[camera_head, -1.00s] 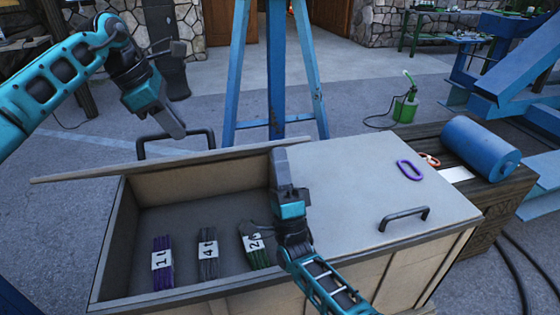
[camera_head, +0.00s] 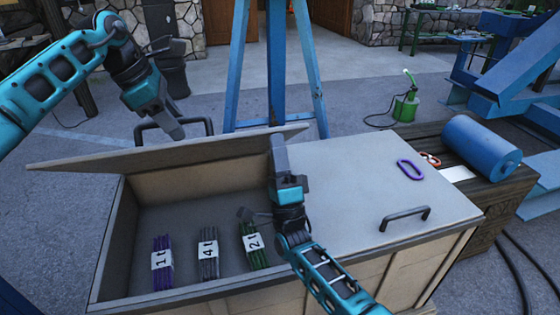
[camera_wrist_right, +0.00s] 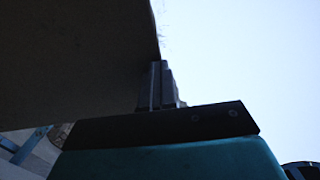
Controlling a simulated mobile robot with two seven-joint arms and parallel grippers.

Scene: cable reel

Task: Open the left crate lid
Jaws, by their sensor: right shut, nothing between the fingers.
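The left crate lid (camera_head: 105,159) is raised over the left half of the crate (camera_head: 118,245), leaving that compartment open. Its underside shows as a narrow tilted panel, and its dark handle (camera_head: 205,122) shows beyond the top edge. My left gripper (camera_head: 172,132) is at the handle, above the lid; whether it touches is unclear, and its jaws cannot be made out. My right gripper (camera_head: 279,146) points up, shut and empty, with its fingertips in front of the lid's right part. In the right wrist view its closed fingers (camera_wrist_right: 160,85) are against or close beside a dark panel, probably the lid.
Inside lie numbered bundles 1 (camera_head: 162,262), 4 (camera_head: 208,253) and 2 (camera_head: 255,245). The right lid (camera_head: 350,185) is closed, with a purple ring (camera_head: 410,170) on it. A blue stand (camera_head: 275,70) rises behind the crate. A blue cylinder (camera_head: 480,148) rests on the right.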

